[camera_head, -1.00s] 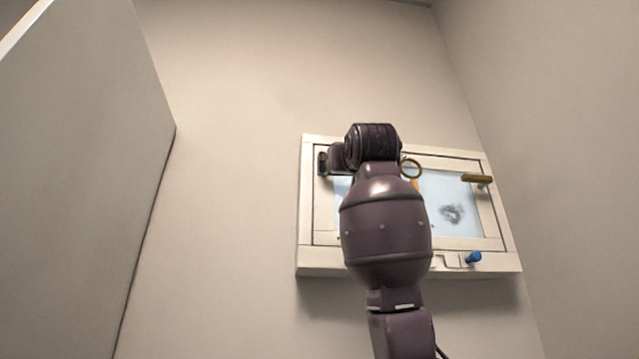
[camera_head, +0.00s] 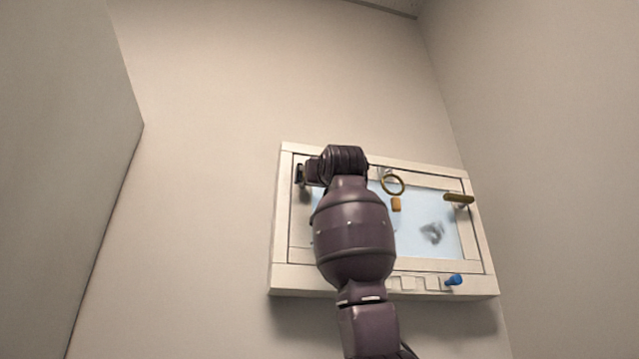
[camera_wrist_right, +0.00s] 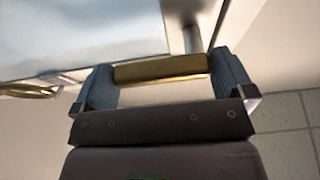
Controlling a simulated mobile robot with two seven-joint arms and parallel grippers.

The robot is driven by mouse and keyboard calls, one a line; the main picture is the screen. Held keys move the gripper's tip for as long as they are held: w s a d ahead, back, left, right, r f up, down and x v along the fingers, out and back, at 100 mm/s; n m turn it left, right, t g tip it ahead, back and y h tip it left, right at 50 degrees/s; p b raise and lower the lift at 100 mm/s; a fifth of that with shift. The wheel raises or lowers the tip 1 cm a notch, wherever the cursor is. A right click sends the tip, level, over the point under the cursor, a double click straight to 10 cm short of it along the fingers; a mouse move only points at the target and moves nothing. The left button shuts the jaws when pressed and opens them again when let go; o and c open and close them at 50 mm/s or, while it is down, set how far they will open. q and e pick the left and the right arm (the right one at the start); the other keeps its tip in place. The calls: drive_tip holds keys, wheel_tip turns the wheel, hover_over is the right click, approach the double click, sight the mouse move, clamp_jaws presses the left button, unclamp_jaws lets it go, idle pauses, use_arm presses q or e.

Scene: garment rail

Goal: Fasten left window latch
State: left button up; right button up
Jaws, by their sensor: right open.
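The window (camera_head: 380,282) is a pale framed panel with a light blue pane, on the back wall. Its right latch has a brass handle (camera_head: 459,198) at the right side of the frame. My right arm covers the left part of the window, with its gripper (camera_head: 310,172) at the left side of the frame. In the right wrist view, my right gripper (camera_wrist_right: 165,76) is open. A brass bar-shaped latch handle (camera_wrist_right: 160,69) lies between its spread fingers, its length running from finger to finger. I cannot tell whether they touch. My left gripper is not in view.
A brass ring (camera_head: 393,174) hangs at the window's top, above a small orange-brown tab (camera_head: 396,204). A blue knob (camera_head: 453,280) sits on the lower sill. A grey panel (camera_head: 60,170) stands at the left. A side wall (camera_head: 550,150) is close on the right.

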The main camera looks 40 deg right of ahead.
drive_tip(key=shift+w+d+r, duration=0.25)
drive_tip(key=shift+w, duration=0.25)
